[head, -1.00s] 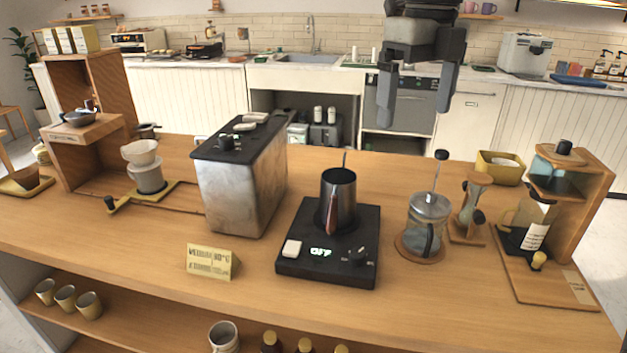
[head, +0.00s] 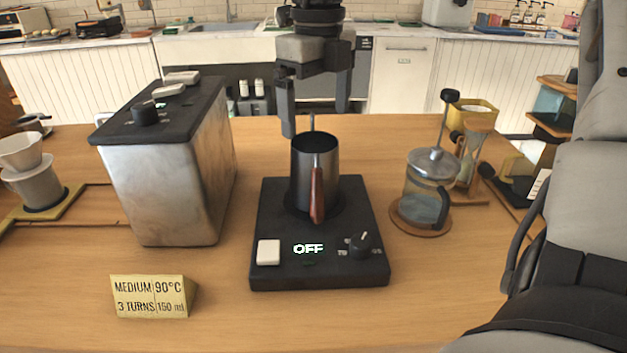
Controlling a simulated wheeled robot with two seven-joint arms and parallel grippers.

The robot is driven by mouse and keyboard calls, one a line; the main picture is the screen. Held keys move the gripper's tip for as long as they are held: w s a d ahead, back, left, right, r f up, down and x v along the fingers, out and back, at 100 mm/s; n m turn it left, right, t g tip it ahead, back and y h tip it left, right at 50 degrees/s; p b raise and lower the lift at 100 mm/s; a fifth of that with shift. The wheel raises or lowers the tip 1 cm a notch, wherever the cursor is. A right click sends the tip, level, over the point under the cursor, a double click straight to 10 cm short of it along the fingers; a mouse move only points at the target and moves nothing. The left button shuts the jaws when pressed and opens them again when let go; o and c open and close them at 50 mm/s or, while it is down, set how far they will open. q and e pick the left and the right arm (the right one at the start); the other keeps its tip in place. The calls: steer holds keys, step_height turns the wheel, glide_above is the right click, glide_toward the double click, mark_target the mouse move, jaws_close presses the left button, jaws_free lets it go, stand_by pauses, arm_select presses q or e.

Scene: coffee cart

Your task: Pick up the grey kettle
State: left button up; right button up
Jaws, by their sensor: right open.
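The grey kettle (head: 301,168) is a dark metal pot with a red-brown handle (head: 317,195) facing me. It stands upright on a black hot plate (head: 275,213) whose display reads OFF. My right gripper (head: 315,120) hangs fingers down from the top of the head view, just above and seemingly a little behind the kettle's rim. Its two fingers are spread apart with nothing between them. I see no contact with the kettle, though the exact depth gap is hard to tell. My left gripper is not in view.
A tall metal box with a black top (head: 165,165) stands left of the hot plate. A French press (head: 427,187) and an hourglass (head: 473,150) stand to the right. A yellow sign (head: 150,296) is at the front left. My arm fills the right edge.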

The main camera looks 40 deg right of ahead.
mark_target(317, 133)
step_height(317, 133, down, 5)
steer(key=shift+r, duration=0.2)
steer(key=f, duration=0.4)
steer(key=shift+s+a+f, duration=0.1)
steer(key=shift+s+a, duration=0.1)
steer(key=shift+s, duration=0.1)
steer(key=shift+f, duration=0.5)
steer(key=shift+w+p, duration=0.1)
steer(key=shift+p, duration=0.2)
steer(key=c, duration=1.4)
